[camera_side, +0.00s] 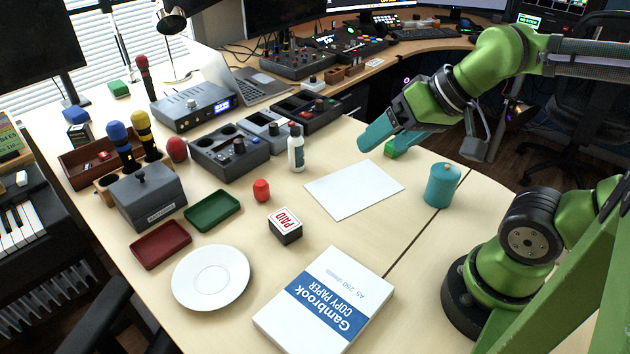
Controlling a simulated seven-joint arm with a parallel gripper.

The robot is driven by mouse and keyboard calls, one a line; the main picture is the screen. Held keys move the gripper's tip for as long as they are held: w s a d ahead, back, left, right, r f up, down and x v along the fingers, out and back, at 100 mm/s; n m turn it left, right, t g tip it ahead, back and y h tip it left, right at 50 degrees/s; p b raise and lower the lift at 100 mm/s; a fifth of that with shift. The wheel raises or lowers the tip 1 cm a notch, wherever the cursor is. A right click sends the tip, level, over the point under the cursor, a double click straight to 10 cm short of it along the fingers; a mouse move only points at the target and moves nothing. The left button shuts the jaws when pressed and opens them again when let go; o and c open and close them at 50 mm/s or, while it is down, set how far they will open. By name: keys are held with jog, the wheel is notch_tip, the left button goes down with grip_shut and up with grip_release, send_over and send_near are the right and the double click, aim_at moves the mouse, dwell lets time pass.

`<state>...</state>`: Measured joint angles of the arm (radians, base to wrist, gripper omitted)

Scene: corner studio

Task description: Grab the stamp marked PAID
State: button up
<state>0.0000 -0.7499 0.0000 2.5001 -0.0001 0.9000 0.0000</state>
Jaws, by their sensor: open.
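The stamp marked PAID (286,225) is a small dark block with a white top and red lettering. It sits upright on the table, between the red knob-like object and the copy paper pack. My gripper (382,147) has teal fingers and hangs above the table at the upper right, beyond the white sheet and well apart from the stamp. It is open, and I see nothing between its fingers.
A Gambrook copy paper pack (324,301), a white saucer (238,290), a red tray (161,245) and a green tray (212,211) lie around the stamp.

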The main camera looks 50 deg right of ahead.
jog(key=n+g+h, duration=0.2)
jog(key=g, duration=0.5)
send_over(284, 220)
notch_tip(284, 220, down, 8)
notch_tip(284, 220, down, 16)
jog(key=shift+f, duration=0.1)
jog(key=c, duration=1)
jog(key=shift+c, duration=0.3)
